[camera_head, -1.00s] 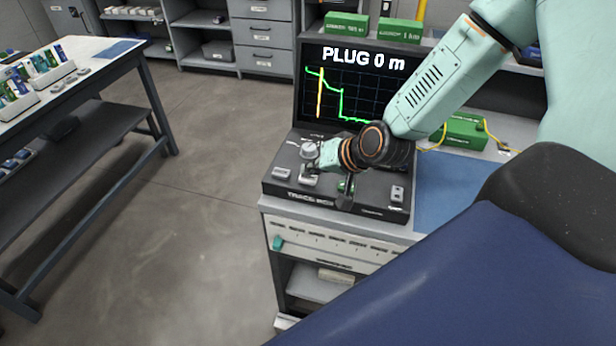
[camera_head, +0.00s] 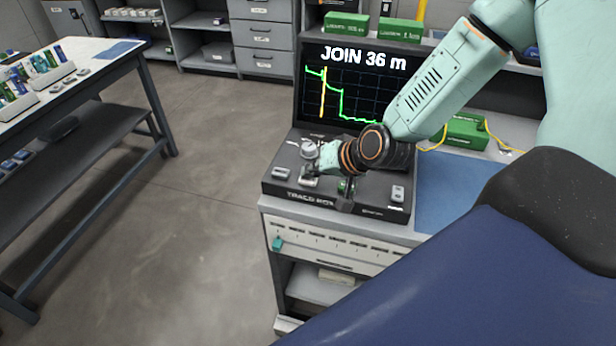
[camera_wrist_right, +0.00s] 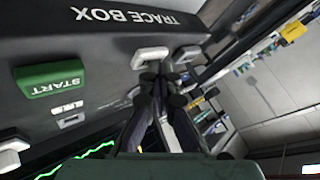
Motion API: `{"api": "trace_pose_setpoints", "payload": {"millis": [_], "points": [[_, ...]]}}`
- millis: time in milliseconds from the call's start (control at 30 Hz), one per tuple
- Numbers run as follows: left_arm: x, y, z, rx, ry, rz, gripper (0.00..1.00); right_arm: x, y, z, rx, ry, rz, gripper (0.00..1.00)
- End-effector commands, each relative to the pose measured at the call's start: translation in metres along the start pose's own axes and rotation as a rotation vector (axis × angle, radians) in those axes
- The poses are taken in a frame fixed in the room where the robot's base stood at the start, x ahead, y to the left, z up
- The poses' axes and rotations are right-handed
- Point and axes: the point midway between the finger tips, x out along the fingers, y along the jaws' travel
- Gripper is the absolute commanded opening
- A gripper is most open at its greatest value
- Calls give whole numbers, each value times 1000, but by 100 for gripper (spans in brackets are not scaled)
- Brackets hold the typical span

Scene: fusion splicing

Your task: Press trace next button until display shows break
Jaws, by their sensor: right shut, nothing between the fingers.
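The trace box (camera_head: 300,197) stands on a cabinet, and its upright display (camera_head: 352,98) reads "JOIN 36 m" above a green trace with a yellow vertical marker. My right gripper (camera_head: 311,175) is shut and empty, reaching down to a pale button (camera_head: 308,181) on the front of the panel. In the right wrist view, the closed fingertips (camera_wrist_right: 157,76) are at this pale button (camera_wrist_right: 150,57) and seem to touch it. Its label is not readable. A green START button (camera_wrist_right: 50,79) lies beside it. My left gripper is out of view.
A blue mat (camera_head: 445,190) lies to the right. Green boxes (camera_head: 400,30) stand behind the display. A workbench (camera_head: 100,62) is at the left.

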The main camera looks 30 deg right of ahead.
Motion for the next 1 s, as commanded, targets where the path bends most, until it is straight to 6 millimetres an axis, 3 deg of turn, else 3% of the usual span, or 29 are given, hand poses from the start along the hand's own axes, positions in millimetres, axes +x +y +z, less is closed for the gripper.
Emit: {"api": "trace_pose_setpoints", "payload": {"millis": [1000], "points": [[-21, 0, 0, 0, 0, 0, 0, -15, -12, -11, 0, 0, 0, 0]]}}
